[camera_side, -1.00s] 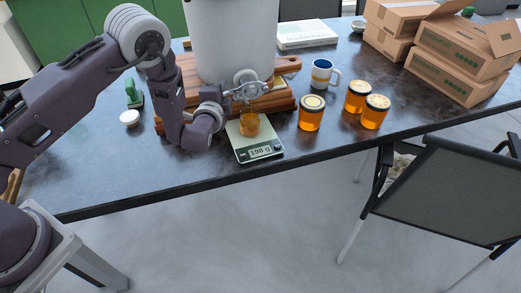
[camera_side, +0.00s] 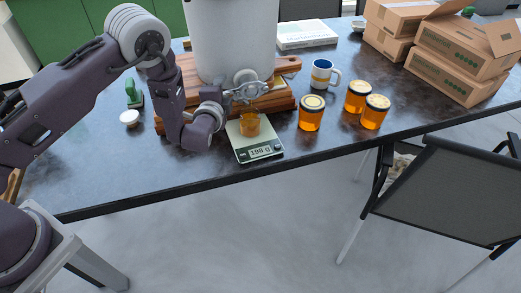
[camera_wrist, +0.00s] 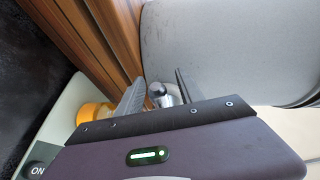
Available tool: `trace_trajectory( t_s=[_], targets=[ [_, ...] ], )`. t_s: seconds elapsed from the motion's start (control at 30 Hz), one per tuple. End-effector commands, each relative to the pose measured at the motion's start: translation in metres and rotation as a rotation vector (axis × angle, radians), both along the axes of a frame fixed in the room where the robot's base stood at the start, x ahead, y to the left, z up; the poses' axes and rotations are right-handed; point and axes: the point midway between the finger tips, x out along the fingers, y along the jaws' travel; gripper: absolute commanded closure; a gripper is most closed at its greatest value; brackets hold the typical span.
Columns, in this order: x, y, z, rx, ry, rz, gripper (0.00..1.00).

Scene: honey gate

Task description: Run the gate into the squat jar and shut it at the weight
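The squat jar (camera_side: 249,125), with amber honey in it, stands upright and open on the kitchen scale (camera_side: 262,152). The scale's readout looks like 198 g. The large pale honey tank (camera_side: 232,40) stands behind it, with its round outlet fitting (camera_side: 246,76) above the jar. My gripper (camera_side: 246,92) is at the gate, just above the jar. In the wrist view, my gripper's two fingers (camera_wrist: 160,85) stand apart, with a shiny metal gate part (camera_wrist: 160,94) between them; contact is unclear. The jar's orange edge (camera_wrist: 94,114) shows left of the fingers. I cannot make out a honey stream.
The tank rests on a wooden board (camera_side: 287,64). Several lidded honey jars, the nearest this one (camera_side: 311,114), and a mug (camera_side: 322,74) stand to the right. A white lid-like disc (camera_side: 129,117) lies left of my arm. Cardboard boxes (camera_side: 455,75) fill the back right.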

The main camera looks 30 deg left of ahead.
Motion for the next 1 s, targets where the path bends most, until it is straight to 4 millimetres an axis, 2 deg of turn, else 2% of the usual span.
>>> trace_trajectory(
  t_s=[0.17, 0.8, 1.0],
  targets=[
    [-0.002, -0.001, 0.0, 0.001, 0.001, 0.0, 0.56],
    [-0.06, -0.025, 0.011, 0.0, 0.002, 0.0, 0.56],
    [-0.064, -0.026, 0.012, 0.0, 0.001, 0.0, 0.56]
  ],
)
